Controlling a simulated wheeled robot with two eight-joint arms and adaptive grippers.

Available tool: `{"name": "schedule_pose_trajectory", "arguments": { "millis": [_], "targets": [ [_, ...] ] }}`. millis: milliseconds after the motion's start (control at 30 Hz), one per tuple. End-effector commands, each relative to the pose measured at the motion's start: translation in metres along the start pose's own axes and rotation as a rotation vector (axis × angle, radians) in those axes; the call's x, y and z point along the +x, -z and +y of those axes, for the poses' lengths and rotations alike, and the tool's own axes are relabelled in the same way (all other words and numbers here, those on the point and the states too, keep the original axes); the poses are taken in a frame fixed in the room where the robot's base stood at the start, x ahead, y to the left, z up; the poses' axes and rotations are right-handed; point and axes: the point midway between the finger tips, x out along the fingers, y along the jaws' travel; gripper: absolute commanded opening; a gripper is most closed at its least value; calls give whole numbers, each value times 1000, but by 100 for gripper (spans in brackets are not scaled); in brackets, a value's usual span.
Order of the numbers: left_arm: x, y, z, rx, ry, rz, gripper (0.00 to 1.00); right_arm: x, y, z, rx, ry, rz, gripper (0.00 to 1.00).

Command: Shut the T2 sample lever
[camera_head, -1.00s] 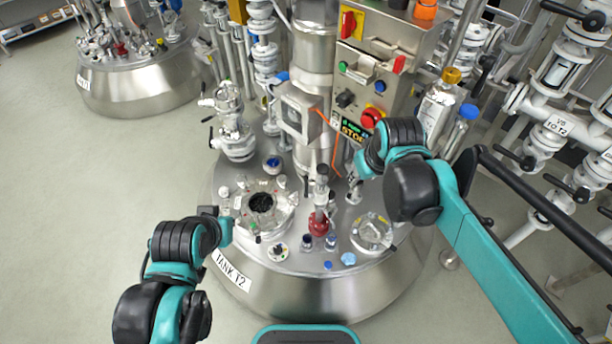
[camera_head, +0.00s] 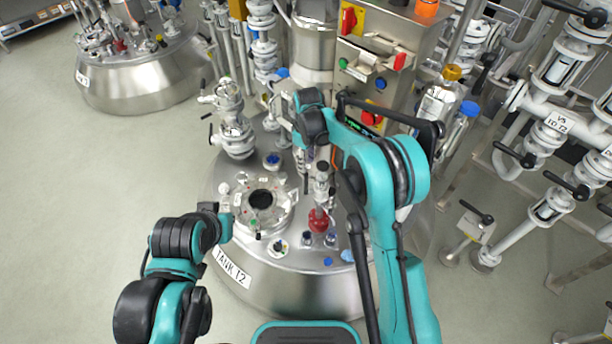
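Tank T2 (camera_head: 236,270) is a round steel vessel with a crowded lid, in the middle of the head view. On its lid stands an upright fitting with a red body (camera_head: 318,221) and a grey stem above it. I cannot make out for sure which part is the sample lever or how it is set. My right gripper (camera_head: 312,136) is over the back of the lid, behind that fitting; its fingers are too small and hidden to read. My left gripper (camera_head: 225,222) is at the lid's left edge, its fingers not clear.
A control box (camera_head: 372,62) and bottles (camera_head: 437,103) stand behind. White pipework (camera_head: 545,135) fills the right. Floor at left is clear.

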Motion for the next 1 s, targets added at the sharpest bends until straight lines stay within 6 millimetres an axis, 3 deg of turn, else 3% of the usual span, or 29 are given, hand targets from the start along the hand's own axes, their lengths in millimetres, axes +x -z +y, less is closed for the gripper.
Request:
{"name": "schedule_pose_trajectory", "arguments": {
  "millis": [600,967,1000],
  "targets": [
    [20,-15,0,0,0,0,0,79,2,-1,-12,5,-6,34],
    [21,-15,0,0,0,0,0,84,2,-1,-11,5,-6,34],
    [21,-15,0,0,0,0,0,84,2,-1,-11,5,-6,24]
  ]
}}
